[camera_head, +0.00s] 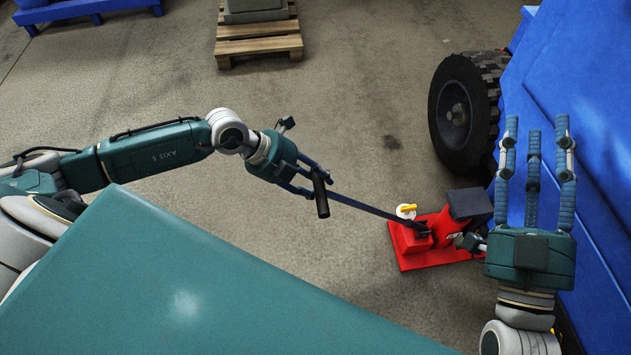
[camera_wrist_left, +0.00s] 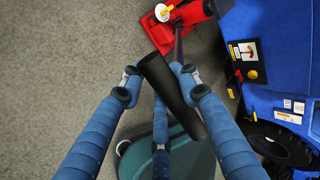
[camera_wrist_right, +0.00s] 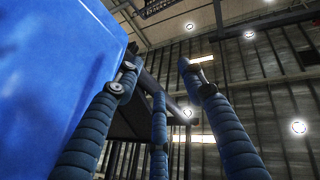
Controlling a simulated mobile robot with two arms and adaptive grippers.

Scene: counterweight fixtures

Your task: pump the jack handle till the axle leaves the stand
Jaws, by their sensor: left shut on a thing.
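The red jack (camera_head: 440,232) sits on the floor beside the blue vehicle; it also shows at the top of the left wrist view (camera_wrist_left: 184,14). Its thin handle (camera_head: 365,207) slants up left to a black crossbar grip (camera_head: 321,196). My left gripper (camera_head: 314,182) is shut on the handle at this grip; in the left wrist view the grip (camera_wrist_left: 170,92) lies between the fingers. My right gripper (camera_head: 536,150) is open and empty, fingers upright, beside the vehicle. A dark block (camera_head: 470,204) shows at the jack's far end. I cannot make out the axle or the stand.
A black-tyred wheel (camera_head: 467,112) and blue bodywork (camera_head: 580,90) stand at the right. A white disc with a yellow lever (camera_head: 405,210) is at the jack. A wooden pallet (camera_head: 258,45) with a grey block is behind. Open concrete floor lies between.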

